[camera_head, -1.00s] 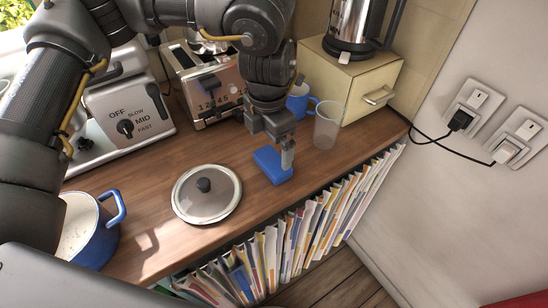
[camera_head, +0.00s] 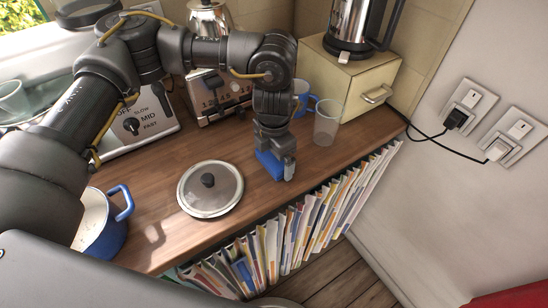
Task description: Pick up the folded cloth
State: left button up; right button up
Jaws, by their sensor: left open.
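The folded cloth (camera_head: 268,163) is a small blue block on the wooden counter, right of the glass lid. In the head view my left gripper (camera_head: 284,174) points down at the cloth, its fingers low around or beside the cloth's right part. The gripper is open and hides part of the cloth. I cannot tell whether the fingers touch it. My right gripper is not in view.
A glass pan lid (camera_head: 212,189) lies left of the cloth, and a blue pot (camera_head: 98,225) stands at the far left. A clear cup (camera_head: 326,122), a blue mug (camera_head: 302,97) and a toaster (camera_head: 215,95) stand behind. Magazines (camera_head: 305,230) fill the shelf below the counter edge.

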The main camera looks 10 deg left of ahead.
pick_arm(q)
jog(key=shift+s+r, duration=0.1)
jog(key=c, duration=0.7)
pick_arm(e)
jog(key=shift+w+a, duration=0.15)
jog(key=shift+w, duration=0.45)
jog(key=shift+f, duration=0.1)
